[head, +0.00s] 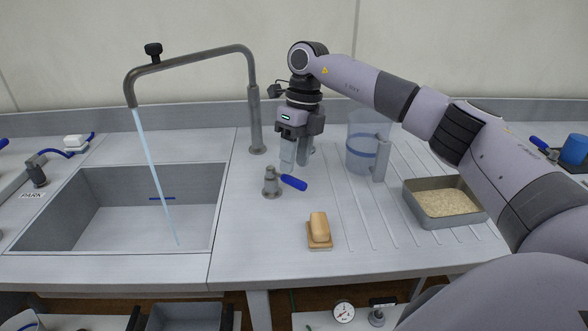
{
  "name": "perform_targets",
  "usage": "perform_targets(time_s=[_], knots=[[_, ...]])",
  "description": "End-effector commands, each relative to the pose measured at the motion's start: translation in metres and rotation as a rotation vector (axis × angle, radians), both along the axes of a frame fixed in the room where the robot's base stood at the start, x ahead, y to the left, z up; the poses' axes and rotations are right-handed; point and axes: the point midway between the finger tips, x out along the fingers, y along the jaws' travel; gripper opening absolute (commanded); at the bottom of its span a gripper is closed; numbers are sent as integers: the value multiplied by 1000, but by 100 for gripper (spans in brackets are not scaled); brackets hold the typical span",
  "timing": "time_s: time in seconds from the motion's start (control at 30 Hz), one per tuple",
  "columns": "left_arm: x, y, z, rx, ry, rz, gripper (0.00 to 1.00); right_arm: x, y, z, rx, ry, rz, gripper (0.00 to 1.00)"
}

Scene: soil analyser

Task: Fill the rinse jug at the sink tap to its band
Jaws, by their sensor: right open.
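The sink tap (255,110) arches over the sink basin (85,215), and a stream of water (152,170) falls from its spout into the basin. A tap valve with a blue lever (293,182) stands on the counter right of the basin. The clear rinse jug (358,135), with a blue band and a grey handle, stands upright on the ribbed drainboard. I see no water in it. My right gripper (296,160) is open, pointing down above the blue lever and left of the jug, apart from the jug. My left gripper is out of view.
A wooden brush or block (319,230) lies on the drainboard's front. A grey tray of grainy soil (445,203) sits at the right. A hose fitting (36,170) is left of the basin, near a PARK label. My right arm spans the upper right.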

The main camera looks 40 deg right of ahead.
Motion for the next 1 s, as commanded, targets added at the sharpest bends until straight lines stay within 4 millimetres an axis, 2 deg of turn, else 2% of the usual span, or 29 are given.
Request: perform_targets(time_s=[0.1,0.3,1.0], knots=[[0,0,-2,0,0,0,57,1,-3,20,1,-2,0,45],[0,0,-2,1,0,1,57,2,-7,37,0,0,0,45],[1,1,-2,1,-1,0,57,2,-7,37,0,1,0,45]])
